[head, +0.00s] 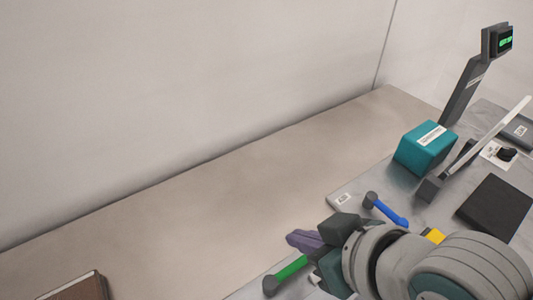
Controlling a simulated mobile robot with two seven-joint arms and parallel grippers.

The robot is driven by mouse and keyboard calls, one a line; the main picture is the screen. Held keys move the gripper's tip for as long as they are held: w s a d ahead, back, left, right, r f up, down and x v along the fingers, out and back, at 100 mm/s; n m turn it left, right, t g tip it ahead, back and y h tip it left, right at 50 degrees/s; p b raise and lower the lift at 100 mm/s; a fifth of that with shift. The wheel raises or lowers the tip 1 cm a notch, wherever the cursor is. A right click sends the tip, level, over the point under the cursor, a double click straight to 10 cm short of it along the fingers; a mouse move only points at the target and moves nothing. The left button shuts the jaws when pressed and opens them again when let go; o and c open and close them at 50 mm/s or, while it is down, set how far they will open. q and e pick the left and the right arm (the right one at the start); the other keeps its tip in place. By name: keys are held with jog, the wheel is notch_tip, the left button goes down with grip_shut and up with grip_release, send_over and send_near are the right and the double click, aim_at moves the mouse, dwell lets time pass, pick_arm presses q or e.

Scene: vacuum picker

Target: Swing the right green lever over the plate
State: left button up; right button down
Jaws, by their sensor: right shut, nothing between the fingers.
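A green lever (291,268) with a dark grey round pivot (270,285) shows at the bottom of the head view. Its far end is hidden behind my right gripper. My right gripper (297,239) has purple fingers, which are shut and empty. They point left and appear just above the green lever in the picture; I cannot tell whether they touch it. The grey plate (345,190) lies under the levers, and my right arm covers much of it. Only one green lever is visible. My left gripper is not in view.
A blue lever (390,213) lies just behind my right gripper. A teal box (425,150), a black pad (495,208), a long pale bar (503,132) and a post with a green display (505,43) stand to the right. A brown object (78,289) lies bottom left. The table (200,225) between is clear.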

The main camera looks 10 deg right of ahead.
aim_at(299, 260)
jog(key=b+x, duration=0.2)
jog(key=x, duration=0.3)
jog(key=shift+w+f, duration=0.2)
jog(key=shift+f, duration=0.15)
jog(key=shift+a+f, duration=0.1)
jog(key=shift+f, duration=0.1)
jog(key=shift+s+d+f+p, duration=0.1)
jog(key=shift+s+d+p, duration=0.15)
jog(key=shift+s, duration=0.35)
jog(key=shift+s+d+p, duration=0.2)
jog(key=shift+s+p, duration=0.1)
jog(key=shift+s, duration=0.3)
jog(key=shift+s+d+f, duration=0.1)
jog(key=shift+s+d, duration=0.1)
jog(key=shift+s, duration=0.25)
jog(key=shift+s+d, duration=0.1)
